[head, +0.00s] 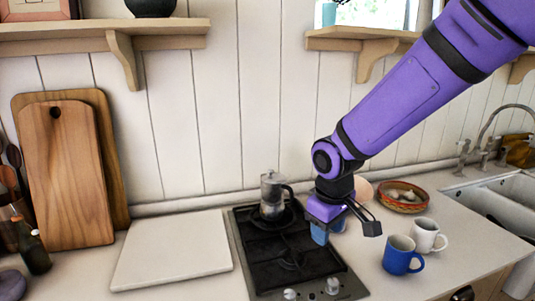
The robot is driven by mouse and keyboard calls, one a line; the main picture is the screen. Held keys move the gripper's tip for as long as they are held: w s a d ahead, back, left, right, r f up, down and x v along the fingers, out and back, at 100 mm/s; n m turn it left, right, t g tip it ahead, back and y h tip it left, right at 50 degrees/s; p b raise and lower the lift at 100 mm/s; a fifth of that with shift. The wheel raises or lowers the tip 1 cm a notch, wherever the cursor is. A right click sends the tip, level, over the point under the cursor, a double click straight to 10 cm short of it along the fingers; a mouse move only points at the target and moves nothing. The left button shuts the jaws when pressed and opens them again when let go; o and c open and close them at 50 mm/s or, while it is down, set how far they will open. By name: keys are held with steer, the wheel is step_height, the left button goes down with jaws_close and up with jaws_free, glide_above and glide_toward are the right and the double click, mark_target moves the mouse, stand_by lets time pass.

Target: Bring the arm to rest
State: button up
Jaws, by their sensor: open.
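My purple arm reaches in from the upper right. My gripper (371,227) hangs over the right edge of the hob, with black fingers apart and nothing seen between them. A light blue object (319,235) shows just below and behind the gripper's purple body. It is partly hidden, and I cannot tell whether it touches the gripper.
A moka pot (272,195) stands on the black hob (270,246). A blue mug (398,257) and a white mug (428,236) stand right of the gripper, near a bowl (403,197). A pale board (173,252) lies left. Shelves (120,30) hang above.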

steer(key=s+d+r+m+t, duration=0.1)
steer(key=s+d+r+m, duration=0.1)
steer(key=s+d+r, duration=0.3)
steer(key=s+d+r+m+t, duration=0.1)
steer(key=s+d+r+m, duration=0.1)
steer(key=d+r, duration=0.45)
steer(key=s+d+r+m+t, duration=0.1)
steer(key=s+d+r+m, duration=0.1)
steer(key=s, duration=0.3)
steer(key=s+d+r+m, duration=0.2)
steer(key=s+d, duration=0.2)
steer(key=s, duration=0.2)
steer(key=shift+s+r+t, duration=0.2)
steer(key=shift+r+t, duration=0.1)
steer(key=shift+t, duration=0.1)
stand_by(0.5)
